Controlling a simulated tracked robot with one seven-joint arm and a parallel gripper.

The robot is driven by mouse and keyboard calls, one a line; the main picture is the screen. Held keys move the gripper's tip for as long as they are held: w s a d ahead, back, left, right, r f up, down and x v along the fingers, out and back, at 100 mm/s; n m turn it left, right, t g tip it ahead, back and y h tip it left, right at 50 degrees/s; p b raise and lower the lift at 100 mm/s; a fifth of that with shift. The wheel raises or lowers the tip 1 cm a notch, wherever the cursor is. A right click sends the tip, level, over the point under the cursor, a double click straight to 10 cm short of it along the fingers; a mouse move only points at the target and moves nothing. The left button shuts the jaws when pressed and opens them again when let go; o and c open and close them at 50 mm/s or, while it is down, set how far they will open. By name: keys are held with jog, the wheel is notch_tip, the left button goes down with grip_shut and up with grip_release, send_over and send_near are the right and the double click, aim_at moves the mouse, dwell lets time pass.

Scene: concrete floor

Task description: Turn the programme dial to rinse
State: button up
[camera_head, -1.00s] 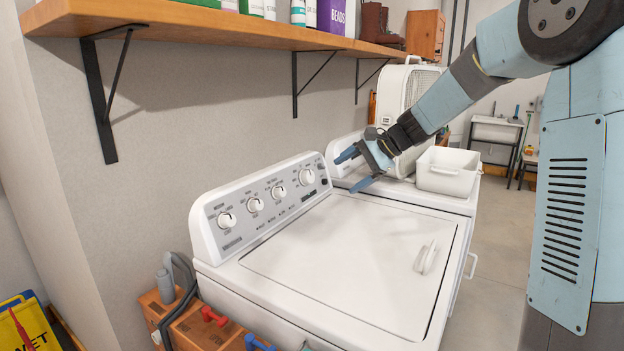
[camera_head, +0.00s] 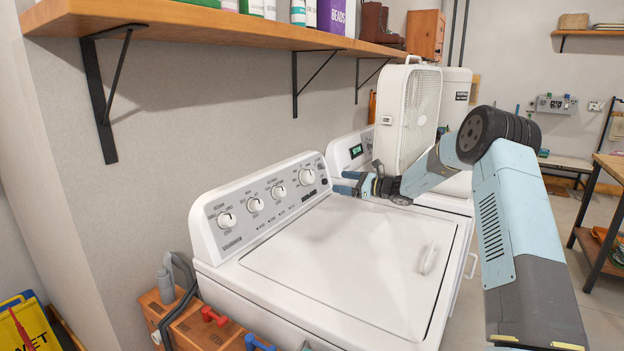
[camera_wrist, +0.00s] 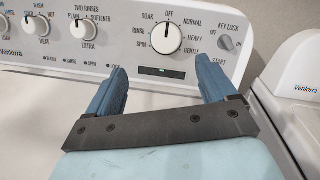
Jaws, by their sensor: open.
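The programme dial (camera_wrist: 167,38) is the large white round knob on the washer's control panel, ringed by OFF, NORMAL, HEAVY, GENTLE, SPIN, RINSE and SOAK. Its ridge stands about upright, towards OFF. RINSE is on its left side. In the head view the dial (camera_head: 307,176) is the rightmost large knob. My gripper (camera_wrist: 160,68) is open and empty, its blue fingers pointing at the panel just below the dial, one to each side. They do not appear to touch the dial.
Several smaller knobs (camera_wrist: 84,27) sit left of the dial, and a key lock switch (camera_wrist: 226,43) sits right. A second machine (camera_wrist: 300,75) and a white box fan (camera_head: 408,115) stand beyond. The washer lid (camera_head: 350,250) is clear.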

aim_at(311, 177)
jog(key=shift+m, duration=0.3)
jog(key=x, duration=0.7)
jog(key=w+x, duration=0.1)
jog(key=x, duration=0.5)
jog(key=shift+w+a+f, duration=0.1)
jog(key=shift+w+f, duration=0.1)
jog(key=c, duration=1.1)
